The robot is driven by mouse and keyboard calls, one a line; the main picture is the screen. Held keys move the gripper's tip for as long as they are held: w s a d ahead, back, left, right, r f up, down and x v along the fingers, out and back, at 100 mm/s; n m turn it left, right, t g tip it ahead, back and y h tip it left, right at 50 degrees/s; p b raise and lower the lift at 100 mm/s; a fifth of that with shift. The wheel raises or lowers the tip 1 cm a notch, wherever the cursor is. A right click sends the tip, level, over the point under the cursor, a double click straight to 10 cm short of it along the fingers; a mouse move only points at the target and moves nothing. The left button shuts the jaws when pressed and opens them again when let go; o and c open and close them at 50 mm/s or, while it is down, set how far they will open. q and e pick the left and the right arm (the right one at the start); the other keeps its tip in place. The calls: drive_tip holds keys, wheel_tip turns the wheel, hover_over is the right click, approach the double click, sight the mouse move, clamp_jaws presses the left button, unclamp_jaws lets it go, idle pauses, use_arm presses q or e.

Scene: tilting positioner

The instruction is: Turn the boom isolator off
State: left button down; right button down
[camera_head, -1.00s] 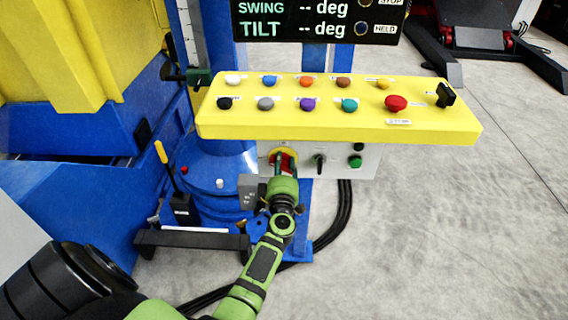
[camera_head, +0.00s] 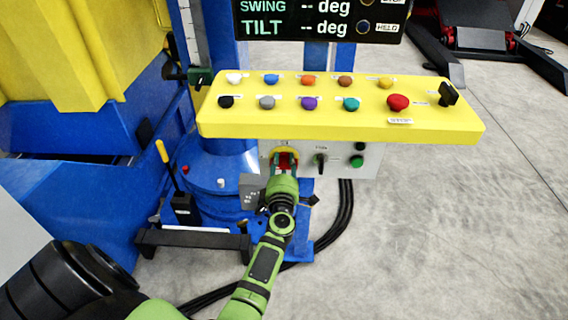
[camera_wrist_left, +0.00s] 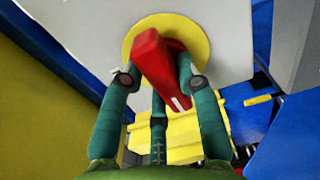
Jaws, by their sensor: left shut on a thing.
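The boom isolator has a red handle (camera_head: 286,159) on a round yellow plate on the pale panel (camera_head: 325,163) under the yellow console. In the left wrist view, the red handle (camera_wrist_left: 160,68) stands out from the yellow plate (camera_wrist_left: 198,32), its near end slanting down to the right. My left gripper (camera_head: 284,168) reaches up from below and is shut on the handle. In the wrist view, the green fingers of my left gripper (camera_wrist_left: 158,78) lie on either side of it. The fingers partly hide the handle in the head view. My right gripper does not show.
The yellow console (camera_head: 330,121) with several coloured buttons and a red stop button (camera_head: 398,102) overhangs the panel. A black switch (camera_head: 320,163) and a green button (camera_head: 356,161) sit right of the isolator. A grey box (camera_head: 252,192) is close left of my gripper.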

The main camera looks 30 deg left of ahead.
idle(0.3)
use_arm(q)
drive_tip(key=c, duration=0.9)
unclamp_jaws()
